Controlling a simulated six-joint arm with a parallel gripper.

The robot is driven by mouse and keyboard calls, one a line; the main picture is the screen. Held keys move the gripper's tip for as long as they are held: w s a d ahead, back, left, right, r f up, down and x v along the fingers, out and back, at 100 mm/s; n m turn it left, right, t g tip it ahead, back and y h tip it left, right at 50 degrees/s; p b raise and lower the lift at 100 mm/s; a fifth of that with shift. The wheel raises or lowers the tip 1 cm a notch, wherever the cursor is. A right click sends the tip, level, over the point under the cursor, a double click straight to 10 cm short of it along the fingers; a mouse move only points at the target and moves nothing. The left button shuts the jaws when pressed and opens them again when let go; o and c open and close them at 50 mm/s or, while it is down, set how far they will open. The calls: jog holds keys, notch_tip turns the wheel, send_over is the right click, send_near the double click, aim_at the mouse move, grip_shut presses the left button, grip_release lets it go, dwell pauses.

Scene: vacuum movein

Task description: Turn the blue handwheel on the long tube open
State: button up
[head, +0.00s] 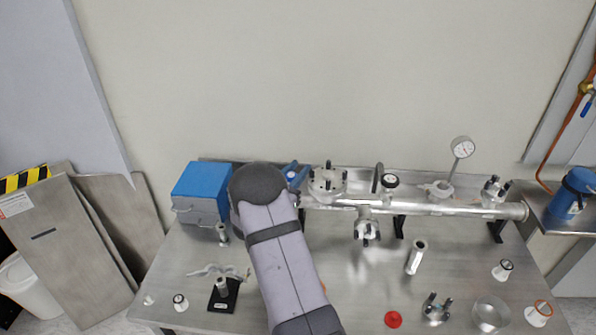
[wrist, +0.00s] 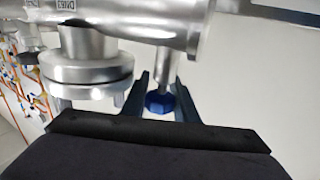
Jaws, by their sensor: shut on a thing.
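The long metal tube (head: 440,209) lies across the back of the table on black supports, and it also fills the top of the wrist view (wrist: 150,22). The blue handwheel (wrist: 158,104) sits at the end of a thin metal stem by the tube's end in the wrist view. My gripper (wrist: 162,82) is shut on the handwheel, with one dark finger on each side of it. In the head view my arm hides most of the gripper and the tube's left end. A small blue part shows there beside my arm; I cannot tell whether it is wheel or finger.
A blue box (head: 202,190) stands left of my arm. A dial gauge (head: 462,148) rises above the tube. The wrist view shows a flange (wrist: 88,70) close to the left finger.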

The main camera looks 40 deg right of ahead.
jog(key=n+t, duration=0.1)
jog(key=t+y+b, duration=0.1)
jog(key=shift+w+n+t, duration=0.25)
jog(key=shift+n+t, duration=0.05)
jog(key=shift+n, duration=0.1)
jog(key=shift+w+a+n+t+y+b, duration=0.15)
jog(key=shift+n+t+y+b, duration=0.2)
jog(key=shift+n+t+y, duration=0.25)
jog(key=shift+r, duration=0.1)
jog(key=o, duration=0.8)
jog(key=shift+a, duration=0.1)
